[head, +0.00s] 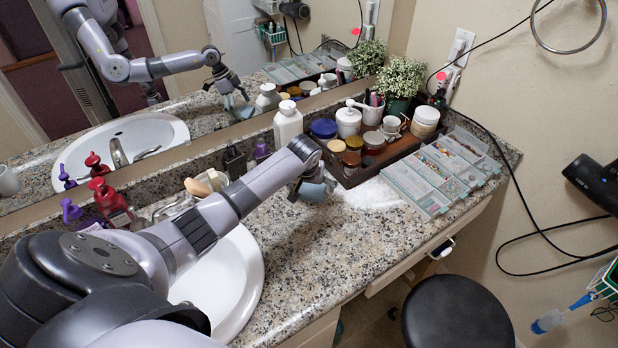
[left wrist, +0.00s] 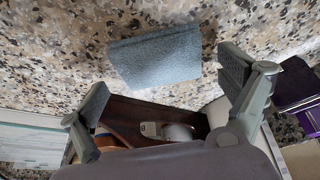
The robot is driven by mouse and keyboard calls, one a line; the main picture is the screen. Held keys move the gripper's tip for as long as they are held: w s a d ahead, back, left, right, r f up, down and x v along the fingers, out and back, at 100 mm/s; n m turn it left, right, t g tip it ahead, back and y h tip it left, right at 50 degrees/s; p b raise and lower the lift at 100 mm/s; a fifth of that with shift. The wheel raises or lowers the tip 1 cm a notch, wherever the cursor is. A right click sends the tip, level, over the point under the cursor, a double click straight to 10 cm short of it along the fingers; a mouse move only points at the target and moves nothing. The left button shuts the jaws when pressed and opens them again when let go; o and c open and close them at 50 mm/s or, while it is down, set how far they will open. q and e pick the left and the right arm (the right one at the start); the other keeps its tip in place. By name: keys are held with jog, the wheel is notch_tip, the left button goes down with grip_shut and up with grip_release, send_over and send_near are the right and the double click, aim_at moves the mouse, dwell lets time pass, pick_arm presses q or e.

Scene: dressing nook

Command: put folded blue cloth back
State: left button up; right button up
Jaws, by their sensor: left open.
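The folded blue cloth (left wrist: 155,57) shows whole in the left wrist view as a small grey-blue block against the speckled granite counter. In the head view the cloth (head: 313,191) shows partly, just below the end of my left arm. My left gripper (left wrist: 166,82) is open, with its two fingers spread to either side and the cloth ahead between them. In the head view my left gripper (head: 308,178) is low over the counter, in front of the tray, and partly hidden by its own wrist. I cannot tell whether a finger touches the cloth. My right gripper is not in view.
A dark tray (head: 352,181) with jars, mugs and a plant stands behind the gripper. Clear-lidded bead boxes (head: 436,172) lie to its right. A white bottle (head: 288,125) stands behind. The sink (head: 226,285) is at left. Granite counter (head: 330,250) is free in front.

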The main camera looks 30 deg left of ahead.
pick_arm(q)
jog(key=v, duration=1.1)
